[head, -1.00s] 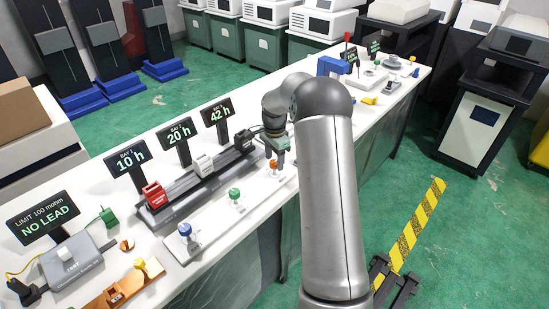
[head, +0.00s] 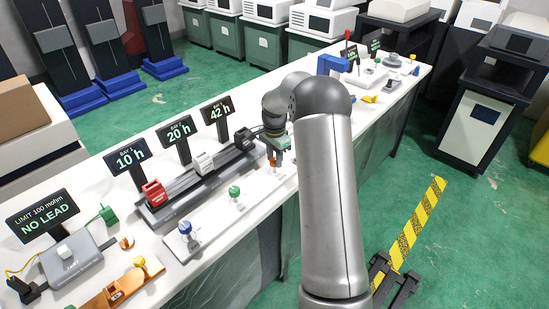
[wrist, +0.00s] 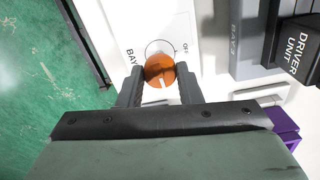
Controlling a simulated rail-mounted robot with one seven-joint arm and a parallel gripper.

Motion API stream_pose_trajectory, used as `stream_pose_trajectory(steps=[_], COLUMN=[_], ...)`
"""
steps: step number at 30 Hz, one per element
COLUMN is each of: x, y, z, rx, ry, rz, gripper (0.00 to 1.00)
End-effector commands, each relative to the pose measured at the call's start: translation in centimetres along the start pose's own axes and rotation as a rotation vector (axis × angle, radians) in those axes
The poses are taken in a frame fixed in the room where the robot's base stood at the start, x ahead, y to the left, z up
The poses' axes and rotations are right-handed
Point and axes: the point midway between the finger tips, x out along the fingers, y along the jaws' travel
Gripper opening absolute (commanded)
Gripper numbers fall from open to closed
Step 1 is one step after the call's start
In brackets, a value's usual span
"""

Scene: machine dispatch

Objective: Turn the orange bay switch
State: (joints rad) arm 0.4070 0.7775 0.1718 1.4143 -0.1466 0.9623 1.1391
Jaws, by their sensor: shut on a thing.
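The orange bay switch (wrist: 158,70) is a round knob with a white pointer line, on a white panel with printed marks in the wrist view. My gripper (wrist: 160,84) is shut on the knob, with one dark finger on each side of it. The pointer line slants slightly from straight toward my gripper. In the head view the switch (head: 273,160) shows as a small orange spot just under my gripper (head: 274,152), at the right end of the switch strip.
A green knob (head: 235,191) and a blue knob (head: 185,228) stand to the left on the same strip. Behind them runs a dark rail with a red module (head: 154,193) and a white module (head: 203,161). Bay displays read 10 h, 20 h and 42 h.

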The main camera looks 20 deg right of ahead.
Motion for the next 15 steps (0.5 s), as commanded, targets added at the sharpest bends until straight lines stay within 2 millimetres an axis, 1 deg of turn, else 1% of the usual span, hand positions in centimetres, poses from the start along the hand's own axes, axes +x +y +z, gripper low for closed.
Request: stream_pose_trajectory(steps=[5,15], x=[0.04,0.04], y=[-0.08,-0.03], z=[0.02,-0.01], rx=[-0.122,-0.437], ry=[0.002,0.001], rz=[-0.002,-0.001], gripper=[0.09,0.09])
